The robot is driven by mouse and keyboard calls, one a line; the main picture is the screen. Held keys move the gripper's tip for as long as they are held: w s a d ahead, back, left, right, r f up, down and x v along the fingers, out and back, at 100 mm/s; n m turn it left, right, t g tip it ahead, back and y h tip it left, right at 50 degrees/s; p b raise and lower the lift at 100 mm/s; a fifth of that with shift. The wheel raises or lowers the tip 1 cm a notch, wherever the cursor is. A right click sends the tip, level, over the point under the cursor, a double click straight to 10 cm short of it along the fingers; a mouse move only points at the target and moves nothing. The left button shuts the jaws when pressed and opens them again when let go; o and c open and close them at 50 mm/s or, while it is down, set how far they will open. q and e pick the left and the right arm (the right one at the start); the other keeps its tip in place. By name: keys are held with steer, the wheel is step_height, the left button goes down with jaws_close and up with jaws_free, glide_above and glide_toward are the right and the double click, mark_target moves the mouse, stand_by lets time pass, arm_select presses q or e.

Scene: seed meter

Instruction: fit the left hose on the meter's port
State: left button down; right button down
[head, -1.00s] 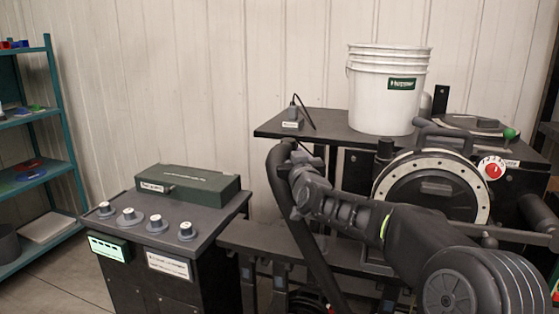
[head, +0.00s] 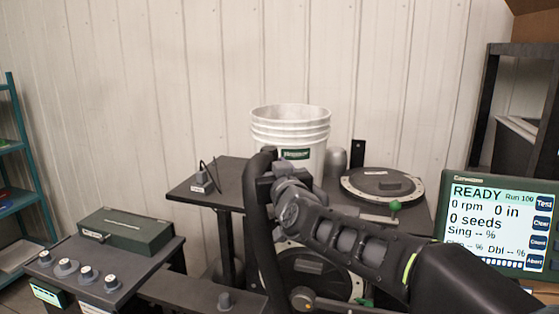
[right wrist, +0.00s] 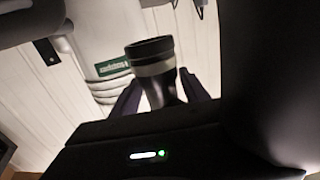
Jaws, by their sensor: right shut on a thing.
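The black hose (head: 262,235) rises in the head view, its upper end in front of the bucket's left edge. My right gripper (head: 272,187) is shut on it just below that end. In the right wrist view the hose's end cuff (right wrist: 152,56), dark with a grey band, stands between the fingers of the gripper (right wrist: 160,95). The meter (head: 318,272), a dark round housing with a pale rim, is behind and below my right arm, partly hidden. I cannot make out its port; the arm covers the meter's upper part. My left gripper is not in view.
A white bucket (head: 290,128) stands on the dark bench (head: 228,172), with a round lid-like disc (head: 382,186) to its right. A monitor (head: 497,225) reading READY is at right. A green box (head: 125,230) and several knobs are on the left cabinet (head: 60,285).

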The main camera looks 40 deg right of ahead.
steer(key=shift+w+a+r, duration=0.1)
steer(key=shift+w+a, duration=0.1)
steer(key=shift+a, duration=0.15)
steer(key=shift+s+d, duration=0.1)
steer(key=shift+d, duration=0.1)
steer(key=shift+a+f+b, duration=0.1)
steer(key=shift+f+b, duration=0.3)
steer(key=shift+f, duration=0.05)
steer(key=b, duration=0.5)
glide_above(268, 216)
step_height(268, 216, down, 5)
steer(key=shift+r, duration=0.1)
steer(key=shift+f+b, duration=1.35)
steer(key=shift+f, duration=0.45)
steer(key=shift+f+b, duration=0.45)
steer(key=shift+f, duration=0.05)
steer(key=shift+c, duration=2.3)
jaws_free()
steer(key=shift+f, duration=0.1)
